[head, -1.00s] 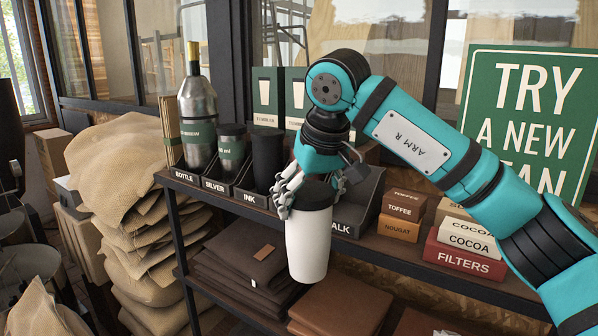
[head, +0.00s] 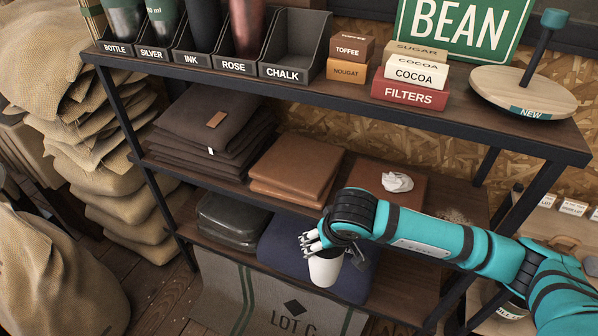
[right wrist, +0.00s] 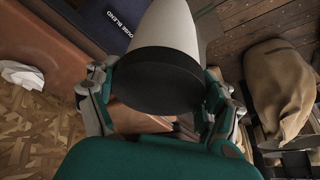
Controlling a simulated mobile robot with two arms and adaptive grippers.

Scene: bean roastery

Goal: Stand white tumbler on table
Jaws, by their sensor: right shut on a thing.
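The white tumbler (head: 324,269) with a black lid is held in my right gripper (head: 315,242), in front of the shelf unit at the level of its lower shelves. In the right wrist view the fingers (right wrist: 158,100) close around the tumbler from both sides near its black lid (right wrist: 155,78); its white body (right wrist: 168,25) points away from the camera. In the head view the hand hides much of the lid. A wooden-topped surface (head: 548,228) at the right edge may be the table; only part of it shows. My left gripper is not in view.
The top shelf holds slotted holders, with the CHALK holder (head: 292,50) empty, boxes (head: 410,93) and a round wooden stand (head: 520,95). Folded brown items (head: 296,165) and crumpled paper (head: 397,182) lie on the shelf below. Burlap sacks (head: 55,265) fill the left.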

